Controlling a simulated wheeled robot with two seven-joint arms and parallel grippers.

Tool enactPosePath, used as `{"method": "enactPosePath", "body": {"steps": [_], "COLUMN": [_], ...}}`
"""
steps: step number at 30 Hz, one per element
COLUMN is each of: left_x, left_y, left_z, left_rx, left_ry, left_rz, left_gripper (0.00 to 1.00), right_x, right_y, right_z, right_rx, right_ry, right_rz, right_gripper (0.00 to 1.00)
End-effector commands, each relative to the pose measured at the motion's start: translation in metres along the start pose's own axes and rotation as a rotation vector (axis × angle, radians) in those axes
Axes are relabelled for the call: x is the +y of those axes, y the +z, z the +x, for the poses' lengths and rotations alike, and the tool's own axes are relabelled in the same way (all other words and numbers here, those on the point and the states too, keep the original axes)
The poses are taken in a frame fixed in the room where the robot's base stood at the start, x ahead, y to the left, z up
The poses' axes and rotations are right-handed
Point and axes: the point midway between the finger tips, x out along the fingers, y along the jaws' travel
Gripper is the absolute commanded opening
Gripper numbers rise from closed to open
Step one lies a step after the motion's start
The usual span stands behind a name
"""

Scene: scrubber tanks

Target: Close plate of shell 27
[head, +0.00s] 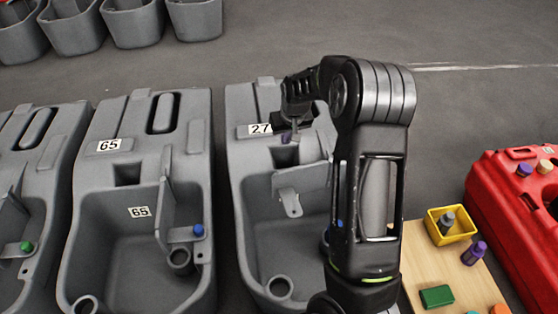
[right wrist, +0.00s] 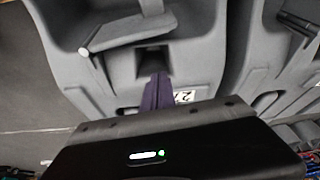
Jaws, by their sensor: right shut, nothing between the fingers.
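Shell 27 (head: 243,190) is the grey moulded tank in the middle of the head view, with its number label (head: 260,129) on the upper face. A grey plate (head: 289,200) with a tab shows over its open basin, partly hidden by my right arm. The plate also shows at the top of the right wrist view (right wrist: 130,33). My right gripper (head: 288,138) is over the upper part of shell 27, near a square recess. Its purple fingers (right wrist: 157,92) are shut and empty, apart from the plate. My left gripper is not in view.
Shell 65 (head: 105,175) stands left of shell 27, with its plate (head: 165,205) upright. Another grey shell (head: 55,160) is further left. At right are a wooden board (head: 425,265), a yellow bin (head: 433,225) and a red case (head: 500,205).

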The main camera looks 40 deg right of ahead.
Motion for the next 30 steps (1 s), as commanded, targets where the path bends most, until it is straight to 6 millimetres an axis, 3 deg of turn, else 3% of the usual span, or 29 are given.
{"method": "enactPosePath", "body": {"steps": [8, 13, 17, 28, 30], "left_x": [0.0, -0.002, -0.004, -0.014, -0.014], "left_y": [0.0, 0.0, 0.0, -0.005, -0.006], "left_z": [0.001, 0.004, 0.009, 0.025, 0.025], "left_rx": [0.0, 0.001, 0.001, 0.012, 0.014], "left_ry": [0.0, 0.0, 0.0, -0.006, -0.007], "left_rz": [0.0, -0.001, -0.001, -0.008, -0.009], "left_gripper": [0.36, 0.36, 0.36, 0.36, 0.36], "right_x": [-0.001, -0.002, -0.001, -0.002, -0.002], "right_y": [0.0, 0.001, 0.002, 0.002, 0.013], "right_z": [0.003, 0.014, 0.033, 0.107, 0.1], "right_rx": [0.0, -0.001, -0.002, -0.002, 0.001], "right_ry": [-0.002, -0.002, -0.002, -0.002, -0.003], "right_rz": [-0.001, -0.001, -0.001, 0.0, 0.0], "right_gripper": [0.0, 0.0, 0.0, 0.0, 0.0]}}
